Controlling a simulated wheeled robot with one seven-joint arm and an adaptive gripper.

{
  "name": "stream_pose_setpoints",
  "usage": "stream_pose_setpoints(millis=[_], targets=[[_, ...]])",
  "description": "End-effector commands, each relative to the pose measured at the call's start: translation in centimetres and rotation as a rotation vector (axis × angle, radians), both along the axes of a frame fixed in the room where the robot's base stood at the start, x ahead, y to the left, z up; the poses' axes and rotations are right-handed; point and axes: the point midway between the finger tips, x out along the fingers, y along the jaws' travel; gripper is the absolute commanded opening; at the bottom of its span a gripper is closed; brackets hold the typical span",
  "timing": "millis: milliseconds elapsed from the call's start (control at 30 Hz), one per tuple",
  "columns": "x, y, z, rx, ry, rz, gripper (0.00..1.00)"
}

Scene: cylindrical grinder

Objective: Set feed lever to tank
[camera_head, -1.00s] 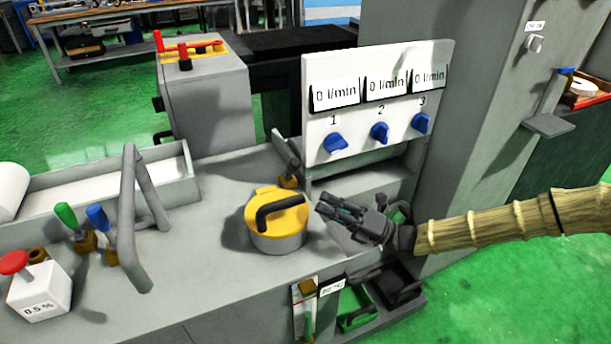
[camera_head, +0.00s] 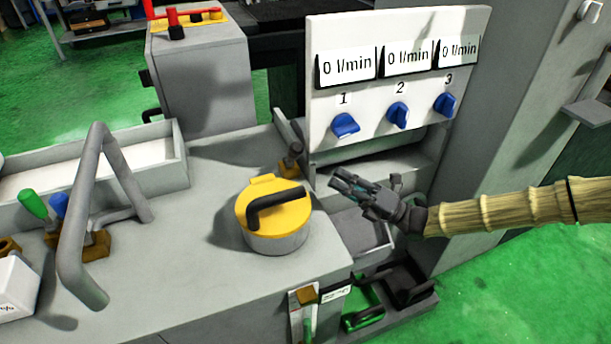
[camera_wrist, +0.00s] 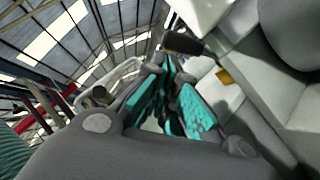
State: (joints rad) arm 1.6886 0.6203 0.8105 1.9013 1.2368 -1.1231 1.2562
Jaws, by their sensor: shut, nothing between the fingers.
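A short lever with a dark knob (camera_head: 292,158) and a brass base stands on the grey machine top, behind the yellow-lidded pot. In the wrist view its dark handle (camera_wrist: 185,43) shows beyond my fingers, apart from them. A green-handled lever (camera_head: 308,325) hangs at the front face beside a small label too small to read. No lever is readably marked as feed lever or tank. My gripper (camera_head: 340,184) is shut and empty, in the air right of the short lever, below the flow panel. Its teal finger pads (camera_wrist: 170,108) fill the wrist view's middle.
The yellow-lidded pot (camera_head: 272,218) stands left of and nearer than my gripper. The white panel (camera_head: 420,110) with three blue knobs and 0 l/min displays rises behind. Green (camera_head: 33,203) and blue levers and a bent grey handle (camera_head: 75,235) stand at left.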

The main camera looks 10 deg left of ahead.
Motion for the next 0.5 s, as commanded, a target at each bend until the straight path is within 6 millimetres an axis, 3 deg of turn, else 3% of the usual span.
stream_pose_setpoints(millis=[33,200,500], targets=[[0.0,0.0,-1.4,0.0,0.0,0.0,0.0],[0.0,0.1,-3.1,0.0,0.0,0.001,0.0],[0.0,0.2,-3.6,0.0,0.0,0.002,0.0]])
